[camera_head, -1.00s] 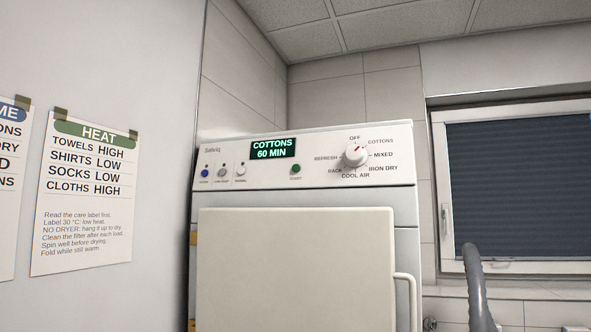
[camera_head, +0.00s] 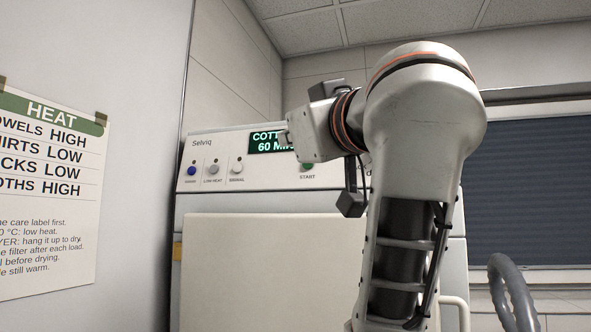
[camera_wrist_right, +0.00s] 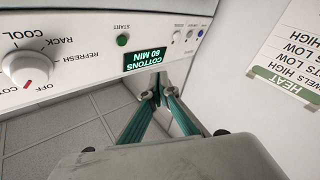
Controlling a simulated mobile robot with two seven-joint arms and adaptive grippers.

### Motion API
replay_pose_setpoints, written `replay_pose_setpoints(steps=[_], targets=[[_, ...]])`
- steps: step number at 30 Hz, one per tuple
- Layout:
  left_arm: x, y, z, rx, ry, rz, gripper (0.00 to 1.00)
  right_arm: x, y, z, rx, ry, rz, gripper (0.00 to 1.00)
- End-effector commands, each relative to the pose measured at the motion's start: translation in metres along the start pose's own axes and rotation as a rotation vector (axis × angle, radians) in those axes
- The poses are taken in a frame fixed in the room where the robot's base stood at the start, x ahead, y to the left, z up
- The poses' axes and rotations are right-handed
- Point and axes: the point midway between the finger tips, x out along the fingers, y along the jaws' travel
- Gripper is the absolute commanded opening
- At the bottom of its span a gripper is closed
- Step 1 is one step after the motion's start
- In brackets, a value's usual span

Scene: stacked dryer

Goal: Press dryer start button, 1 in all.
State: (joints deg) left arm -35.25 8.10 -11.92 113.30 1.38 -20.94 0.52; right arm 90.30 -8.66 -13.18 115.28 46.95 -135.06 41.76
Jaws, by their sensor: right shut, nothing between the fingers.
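The dryer (camera_head: 215,200) has a white control panel. Its green START button (camera_head: 307,167) shows just below my right arm's wrist, its top partly covered. In the right wrist view, which is upside down, the START button (camera_wrist_right: 121,42) is in plain sight. The display (camera_wrist_right: 140,61) there reads COTTONS 60 MIN. My right gripper (camera_wrist_right: 157,94) is shut and empty, with its tips near the panel's top edge beside the display, apart from the START button. In the head view, my arm hides the fingers. My left gripper is in neither view.
The dial (camera_wrist_right: 27,68) and the white (camera_head: 237,166), grey (camera_head: 214,168) and blue (camera_head: 192,170) buttons share the panel. A HEAT notice (camera_head: 50,180) hangs on the left wall. A grey hose (camera_head: 513,290) rises at lower right.

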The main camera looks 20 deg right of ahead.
Motion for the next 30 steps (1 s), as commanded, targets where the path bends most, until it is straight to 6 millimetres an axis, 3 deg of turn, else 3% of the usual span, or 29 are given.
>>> replay_pose_setpoints(steps=[6,9,17,30], targets=[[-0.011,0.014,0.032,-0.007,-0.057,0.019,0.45,-0.001,0.0,-0.002,-0.001,0.002,-0.001,0.0],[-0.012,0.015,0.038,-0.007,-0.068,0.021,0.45,-0.001,0.0,-0.002,-0.001,0.002,-0.001,0.0],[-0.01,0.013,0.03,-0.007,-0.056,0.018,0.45,0.007,0.006,0.005,-0.002,-0.001,0.002,0.0],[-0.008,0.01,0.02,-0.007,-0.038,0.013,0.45,0.046,0.034,0.034,0.0,-0.003,0.0,0.0]])
